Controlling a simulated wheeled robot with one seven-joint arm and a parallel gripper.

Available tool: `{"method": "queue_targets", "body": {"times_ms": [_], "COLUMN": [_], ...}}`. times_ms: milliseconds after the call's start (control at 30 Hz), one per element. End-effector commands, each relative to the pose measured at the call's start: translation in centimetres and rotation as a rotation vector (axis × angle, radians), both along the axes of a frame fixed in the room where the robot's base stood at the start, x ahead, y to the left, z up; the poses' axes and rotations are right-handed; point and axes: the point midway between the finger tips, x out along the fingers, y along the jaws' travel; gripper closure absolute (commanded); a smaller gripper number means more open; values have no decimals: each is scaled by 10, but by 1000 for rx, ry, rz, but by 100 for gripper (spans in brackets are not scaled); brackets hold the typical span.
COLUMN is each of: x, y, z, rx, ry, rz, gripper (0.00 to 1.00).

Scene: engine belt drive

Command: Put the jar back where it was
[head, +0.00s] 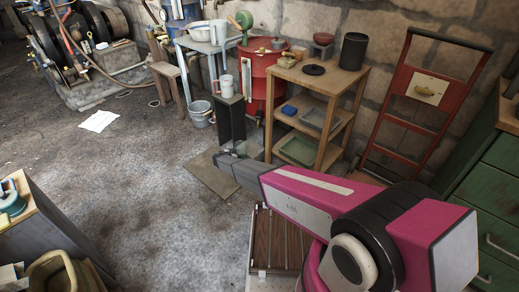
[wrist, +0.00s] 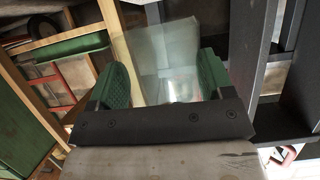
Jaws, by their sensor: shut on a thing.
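My gripper (wrist: 165,85) has green ridged pads and is shut on a clear glass jar (wrist: 160,50), which lies between the two fingers in the wrist view. The jar is see-through and its base is partly hidden by the gripper body. In the head view, my gripper (head: 238,150) is small and far off, beside the dark stand and left of the wooden shelf. The jar is hard to make out there. I cannot tell whether the jar touches anything besides my fingers.
A wooden shelf unit (head: 332,83) stands right of my gripper, bearing a black canister (head: 353,50) and a black lid (head: 313,69). A red drum (head: 259,75) stands behind. The concrete floor at left is mostly clear.

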Motion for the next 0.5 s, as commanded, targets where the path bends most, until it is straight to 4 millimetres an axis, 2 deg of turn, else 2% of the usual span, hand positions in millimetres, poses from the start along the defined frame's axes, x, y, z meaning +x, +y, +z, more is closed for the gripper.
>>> {"method": "queue_targets", "body": {"times_ms": [167, 267, 500], "x": [1, 8, 50], "y": [-1, -5, -37], "z": [1, 1, 1], "rx": [0, 0, 1], "ry": [0, 0, -2], "rz": [0, 0, -2], "gripper": [78, 78, 78]}}
